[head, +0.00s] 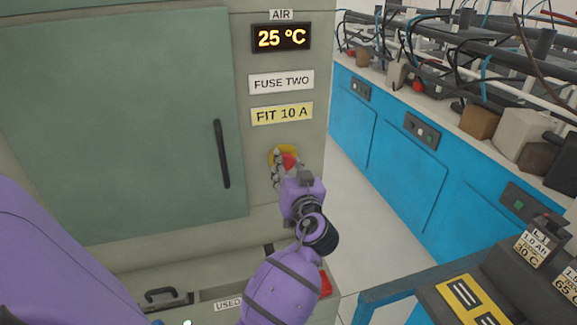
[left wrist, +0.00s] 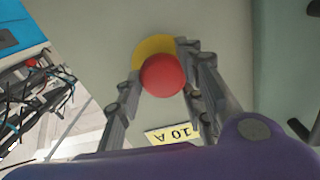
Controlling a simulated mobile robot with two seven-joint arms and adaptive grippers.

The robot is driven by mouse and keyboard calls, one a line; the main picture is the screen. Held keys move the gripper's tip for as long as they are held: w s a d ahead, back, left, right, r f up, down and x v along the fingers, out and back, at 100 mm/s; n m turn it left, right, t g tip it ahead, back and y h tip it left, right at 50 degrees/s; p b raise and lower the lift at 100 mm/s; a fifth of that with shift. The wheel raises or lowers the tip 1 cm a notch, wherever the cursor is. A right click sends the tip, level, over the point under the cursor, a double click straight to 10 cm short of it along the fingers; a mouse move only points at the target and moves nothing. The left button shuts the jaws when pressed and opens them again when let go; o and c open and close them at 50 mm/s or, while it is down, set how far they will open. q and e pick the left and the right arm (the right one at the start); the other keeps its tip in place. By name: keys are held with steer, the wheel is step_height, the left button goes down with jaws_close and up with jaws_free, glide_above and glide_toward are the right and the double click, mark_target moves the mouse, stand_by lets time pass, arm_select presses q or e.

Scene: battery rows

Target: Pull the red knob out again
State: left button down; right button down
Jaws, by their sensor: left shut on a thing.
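The red knob (head: 289,161) sits on a round yellow plate (head: 273,154) on the grey cabinet front, below the "FIT 10 A" label. My left gripper (head: 283,166) is at the knob, its fingers closed around it. In the left wrist view the red knob (left wrist: 162,75) shows between the two fingers of the left gripper (left wrist: 162,62), with the yellow plate (left wrist: 146,46) behind it. The fingers and wrist hide part of the knob in the head view. My right gripper is not in view.
A closed green-grey door (head: 110,110) with a dark handle (head: 221,153) is left of the knob. A drawer marked "USED" (head: 228,303) is below. Blue cabinets (head: 385,140) and a blue-framed stand (head: 410,290) are at the right, with open floor between.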

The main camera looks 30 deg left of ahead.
arm_select(q)
steer(key=shift+s+d+f, duration=0.25)
steer(key=shift+d, duration=0.3)
steer(key=shift+s+d+b, duration=0.3)
steer(key=shift+b, duration=0.05)
steer(key=shift+r, duration=0.15)
steer(key=c, duration=1.4)
jaws_free()
steer(key=shift+o, duration=0.9)
steer(key=shift+d+r, duration=0.1)
steer(key=shift+d, duration=0.1)
steer(key=shift+s, duration=0.1)
steer(key=v, duration=1.1)
steer(key=shift+s+d, duration=0.25)
steer(key=shift+s, duration=0.05)
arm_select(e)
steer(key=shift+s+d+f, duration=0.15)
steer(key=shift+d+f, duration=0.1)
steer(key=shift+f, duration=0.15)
